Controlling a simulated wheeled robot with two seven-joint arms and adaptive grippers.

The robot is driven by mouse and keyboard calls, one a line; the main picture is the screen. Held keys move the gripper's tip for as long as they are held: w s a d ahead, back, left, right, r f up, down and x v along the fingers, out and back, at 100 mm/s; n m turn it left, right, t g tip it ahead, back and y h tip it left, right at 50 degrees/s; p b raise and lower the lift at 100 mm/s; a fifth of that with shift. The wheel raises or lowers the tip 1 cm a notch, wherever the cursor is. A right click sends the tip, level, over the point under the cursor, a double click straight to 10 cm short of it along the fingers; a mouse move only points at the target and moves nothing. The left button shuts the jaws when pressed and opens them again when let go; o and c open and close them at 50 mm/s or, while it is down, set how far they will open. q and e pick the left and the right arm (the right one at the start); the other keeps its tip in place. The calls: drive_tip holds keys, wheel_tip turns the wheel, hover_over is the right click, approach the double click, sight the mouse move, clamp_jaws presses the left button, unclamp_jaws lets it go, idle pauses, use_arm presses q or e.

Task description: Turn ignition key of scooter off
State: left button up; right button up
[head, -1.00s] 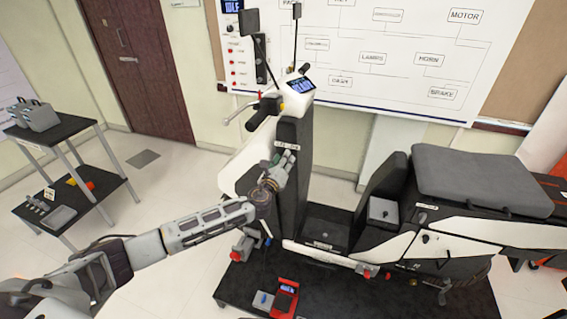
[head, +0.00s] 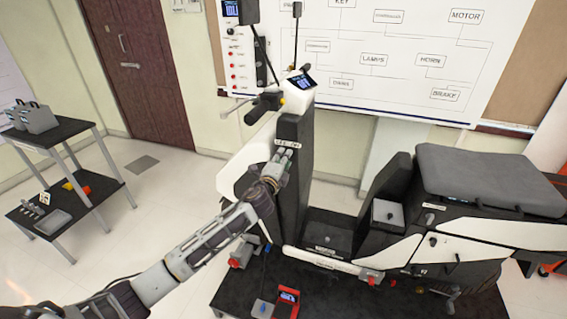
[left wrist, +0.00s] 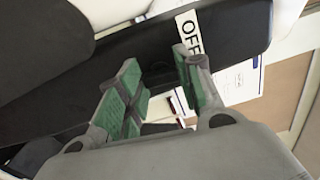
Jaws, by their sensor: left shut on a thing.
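The scooter's dark front column (head: 293,190) stands left of centre in the head view. A white label strip (head: 287,144) is on its upper part. My left gripper (head: 282,156) is at the column just below this label. In the left wrist view the gripper (left wrist: 160,80) has its green-padded fingers against the dark panel, beside a white label reading OFF (left wrist: 187,35). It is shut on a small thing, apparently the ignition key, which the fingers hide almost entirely. I cannot tell the key's angle. My right gripper is not in view.
The handlebar with its display (head: 301,82) is above the gripper. The scooter's seat (head: 485,180) extends right. A red and grey device (head: 287,302) lies on the black platform (head: 235,290). A shelf cart (head: 60,130) stands at left, with clear floor between.

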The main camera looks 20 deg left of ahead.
use_arm(q)
drive_tip(key=shift+n, duration=0.6)
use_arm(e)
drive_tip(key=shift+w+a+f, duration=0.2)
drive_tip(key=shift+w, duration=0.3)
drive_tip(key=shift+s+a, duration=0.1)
use_arm(q)
drive_tip(key=o, duration=1)
drive_tip(key=shift+s, duration=0.25)
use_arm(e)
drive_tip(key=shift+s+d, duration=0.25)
